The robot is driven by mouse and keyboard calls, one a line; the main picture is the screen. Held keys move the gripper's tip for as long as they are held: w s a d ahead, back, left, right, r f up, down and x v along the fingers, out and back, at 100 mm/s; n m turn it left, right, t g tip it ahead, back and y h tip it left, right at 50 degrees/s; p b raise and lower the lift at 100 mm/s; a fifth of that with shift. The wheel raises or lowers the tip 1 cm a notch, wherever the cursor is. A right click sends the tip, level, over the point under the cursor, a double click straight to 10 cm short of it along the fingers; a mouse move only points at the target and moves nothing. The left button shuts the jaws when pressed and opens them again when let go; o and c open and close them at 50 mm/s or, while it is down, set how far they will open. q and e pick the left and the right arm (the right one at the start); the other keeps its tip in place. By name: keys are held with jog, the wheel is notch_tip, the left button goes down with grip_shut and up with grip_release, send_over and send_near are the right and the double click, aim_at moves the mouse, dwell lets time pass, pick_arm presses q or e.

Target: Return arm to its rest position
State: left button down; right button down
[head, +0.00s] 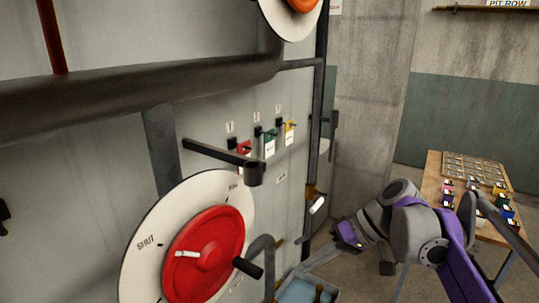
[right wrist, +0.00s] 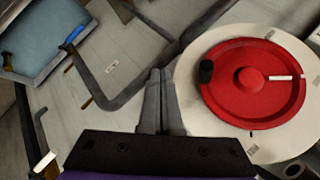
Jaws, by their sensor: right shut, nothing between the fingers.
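My right arm comes in from the right in the head view, purple and grey, bent at the elbow. Its purple wrist is held in front of the grey panel, to the right of the red wheel (head: 205,255). In the right wrist view my right gripper (right wrist: 160,74) is shut with its two grey fingers together and nothing between them. The red wheel on its white disc also shows there (right wrist: 252,78), to the right of the fingertips. The fingers look apart from the wheel. My left gripper is not in view.
A grey lever (head: 222,158) sticks out from the panel above the wheel. Several small coloured tagged switches (head: 268,143) are beside it. A thick dark pipe (head: 130,88) crosses above. A blue-grey basin (head: 306,290) is low near the panel. A wooden table (head: 433,180) with small items stands right.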

jog(key=s+d+f+m+t+h, duration=0.1)
jog(key=s+d+f+h, duration=0.3)
jog(key=s+f, duration=0.4)
jog(key=s+d+f+m+t+h, duration=0.2)
jog(key=s+f, duration=0.6)
jog(key=f, duration=0.6)
jog(key=d+t+h, duration=0.1)
jog(key=t+h, duration=0.1)
jog(key=h, duration=0.1)
jog(key=shift+s+d+f+m, duration=0.3)
jog(key=shift+s+d, duration=0.05)
